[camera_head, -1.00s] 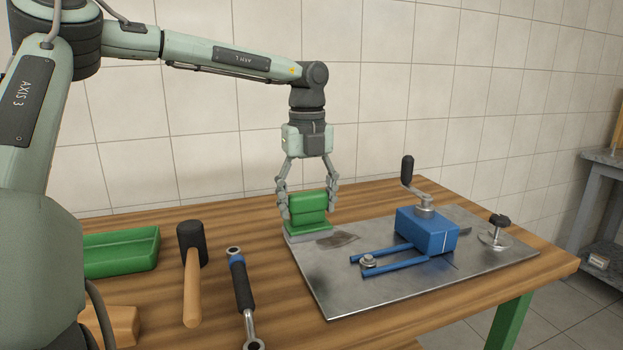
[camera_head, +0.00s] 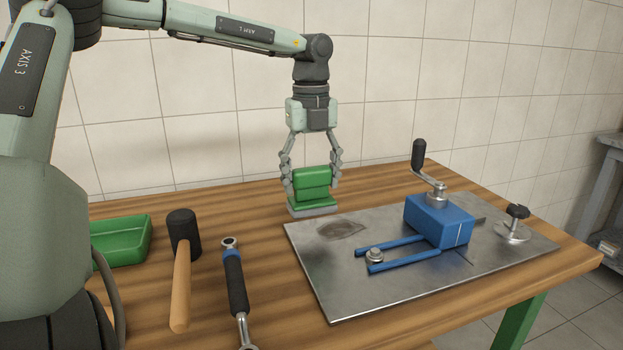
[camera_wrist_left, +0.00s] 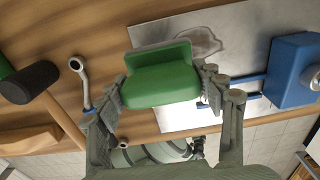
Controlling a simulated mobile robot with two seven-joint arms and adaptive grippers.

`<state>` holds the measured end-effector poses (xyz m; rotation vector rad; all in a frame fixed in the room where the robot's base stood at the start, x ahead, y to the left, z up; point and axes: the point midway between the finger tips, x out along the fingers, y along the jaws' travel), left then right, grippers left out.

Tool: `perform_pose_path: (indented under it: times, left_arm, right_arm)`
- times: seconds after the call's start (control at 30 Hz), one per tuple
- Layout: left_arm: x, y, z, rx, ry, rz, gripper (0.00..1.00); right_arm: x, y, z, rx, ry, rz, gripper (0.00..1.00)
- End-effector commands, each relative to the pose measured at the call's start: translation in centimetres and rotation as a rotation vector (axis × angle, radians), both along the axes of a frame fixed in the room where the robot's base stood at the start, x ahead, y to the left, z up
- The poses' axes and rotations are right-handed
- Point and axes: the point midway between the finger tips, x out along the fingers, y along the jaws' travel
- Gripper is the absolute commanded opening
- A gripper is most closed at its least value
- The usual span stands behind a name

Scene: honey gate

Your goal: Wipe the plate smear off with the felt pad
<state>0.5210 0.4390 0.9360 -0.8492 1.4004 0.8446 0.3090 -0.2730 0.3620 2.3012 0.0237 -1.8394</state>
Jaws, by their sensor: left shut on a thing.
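The felt pad is a green block with a grey base (camera_head: 312,185), upright at the plate's back left edge in the head view. My left gripper (camera_head: 311,181) is shut on its green grip, which also shows in the left wrist view (camera_wrist_left: 160,85). The metal plate (camera_head: 340,285) lies on the bench. The plate smear (camera_head: 341,230) is a dark, brownish patch near the plate's back left corner, just right of and in front of the pad; it shows as a grey outlined patch in the left wrist view (camera_wrist_left: 200,42). My right gripper is out of view.
A blue block with a crank (camera_head: 440,220) and two blue rods stands on the plate, with a black-knobbed clamp (camera_head: 515,225) to its right. A green tray (camera_head: 122,242), a mallet (camera_head: 182,265) and a wrench (camera_head: 235,285) lie on the left.

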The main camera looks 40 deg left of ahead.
Motion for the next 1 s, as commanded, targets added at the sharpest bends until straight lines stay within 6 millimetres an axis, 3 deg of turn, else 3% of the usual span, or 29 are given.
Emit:
perform_pose_path:
  times: [0.2,0.4,0.67,1.0]
  left_arm:
    - [0.0,0.0,-2.0,0.001,0.0,-0.001,0.26]
    - [0.2,-0.1,-4.1,0.002,0.001,0.0,0.26]
    - [5.1,-2.6,-3.6,0.004,0.003,-0.001,0.26]
    - [10.2,-5.2,-3.4,0.003,0.002,0.0,0.26]
  right_arm:
    - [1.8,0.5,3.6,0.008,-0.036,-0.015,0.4]
    - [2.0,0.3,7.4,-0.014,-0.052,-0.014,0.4]
    - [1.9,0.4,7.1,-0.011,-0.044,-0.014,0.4]
    - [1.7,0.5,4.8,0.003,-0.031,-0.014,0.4]
